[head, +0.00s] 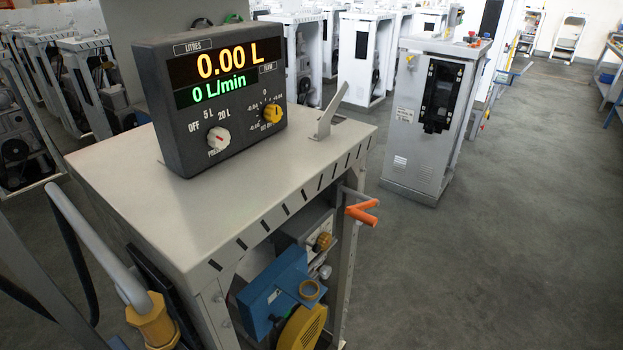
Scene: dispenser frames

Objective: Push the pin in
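The dispenser frame (130,185) stands close in front of me, with a dark display box (222,90) on its top reading 0.00 L and 0 L/min. An orange-ended part (362,212) sticks out from its right side, below the top. A grey metal bracket (325,120) stands up on the top's right part. I cannot tell for sure which part is the pin. Neither of my grippers is in view.
Inside the frame are a blue housing (278,292) and a yellow cover (302,328). A grey bar with a yellow end (153,322) is at lower left. Another grey cabinet (425,125) stands behind to the right. Several more frames fill the back. The floor (500,260) at right is clear.

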